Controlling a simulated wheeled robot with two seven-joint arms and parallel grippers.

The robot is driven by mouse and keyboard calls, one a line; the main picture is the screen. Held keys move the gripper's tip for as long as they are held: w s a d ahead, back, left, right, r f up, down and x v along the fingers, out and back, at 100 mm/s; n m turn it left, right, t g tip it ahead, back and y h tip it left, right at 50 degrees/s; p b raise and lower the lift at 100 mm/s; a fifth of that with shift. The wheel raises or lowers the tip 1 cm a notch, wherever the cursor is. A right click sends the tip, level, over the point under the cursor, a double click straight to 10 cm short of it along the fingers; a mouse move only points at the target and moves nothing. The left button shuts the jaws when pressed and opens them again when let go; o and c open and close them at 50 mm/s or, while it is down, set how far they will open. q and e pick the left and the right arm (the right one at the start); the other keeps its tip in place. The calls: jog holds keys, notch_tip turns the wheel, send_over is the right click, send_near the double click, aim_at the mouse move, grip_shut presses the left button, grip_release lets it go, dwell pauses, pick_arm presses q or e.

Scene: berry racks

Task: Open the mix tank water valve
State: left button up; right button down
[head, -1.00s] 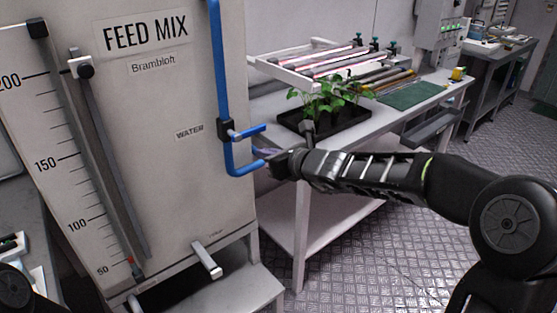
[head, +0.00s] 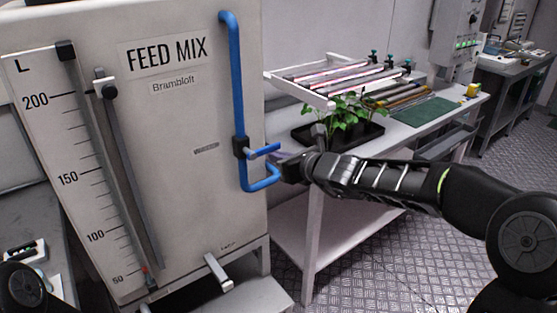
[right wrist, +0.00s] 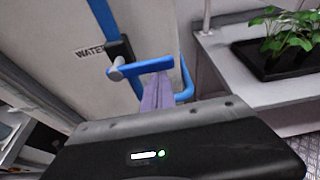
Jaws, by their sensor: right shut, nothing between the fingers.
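The water valve (head: 240,147) is a black body on the blue pipe at the right edge of the feed mix tank (head: 190,120). Its blue lever (head: 265,151) sticks out to the right, roughly level and across the upright pipe. My right gripper (head: 280,159) is shut and empty, just below the lever's outer end. In the right wrist view the pale purple fingers (right wrist: 158,92) reach up to the lower edge of the lever (right wrist: 142,67); I cannot tell whether they touch it. My left gripper is out of view.
The blue pipe (head: 236,70) bends below the valve, close to my fingers. A white table (head: 290,215) to the right holds a black plant tray (head: 340,140) behind my right arm. A grey tap (head: 217,272) juts from the tank's lower front.

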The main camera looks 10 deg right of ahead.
aim_at(277, 146)
jog(key=shift+r+b, duration=0.1)
jog(key=shift+b, duration=0.25)
notch_tip(277, 146, up, 2)
jog(key=n+t+h+b, duration=0.1)
jog(key=n+b, duration=0.2)
jog(key=b, duration=0.2)
jog(key=shift+r+n+h, duration=0.1)
jog(key=shift+n+h, duration=0.2)
jog(key=shift+h, duration=0.1)
jog(key=shift+a+r+n+t+h+b, duration=0.25)
jog(key=shift+r+n+b, duration=0.25)
jog(key=shift+n+b, duration=0.45)
jog(key=r+n+b, duration=0.1)
jog(key=n, duration=0.1)
jog(key=a+r+n+t+h+b, duration=0.1)
jog(key=s+a+r+n+t+h+b, duration=0.1)
jog(key=n+b, duration=0.1)
jog(key=shift+a+r+n, duration=0.1)
jog(key=shift+r+n, duration=0.1)
jog(key=shift+n, duration=0.15)
